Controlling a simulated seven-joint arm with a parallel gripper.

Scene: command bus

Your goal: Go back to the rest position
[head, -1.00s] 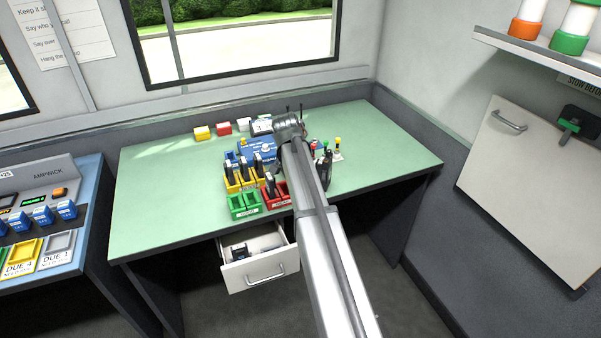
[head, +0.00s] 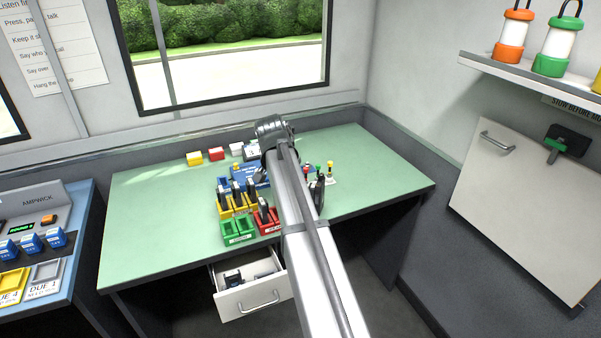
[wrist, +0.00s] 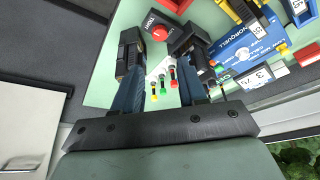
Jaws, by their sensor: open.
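My gripper (wrist: 160,42) shows in the wrist view with its two dark fingers apart and nothing held between them. Beyond the fingers are a dark box with a red button (wrist: 160,31) and a white plate with small coloured knobs (wrist: 162,76). In the head view my arm reaches over the green-topped desk (head: 150,220), its end raised above the desk's back half. The arm hides part of the desk and my fingers there.
A drawer (head: 252,298) is open below the front edge, with dark items inside. Lanterns stand on the right wall shelf (head: 530,72). The desk's left side is clear.

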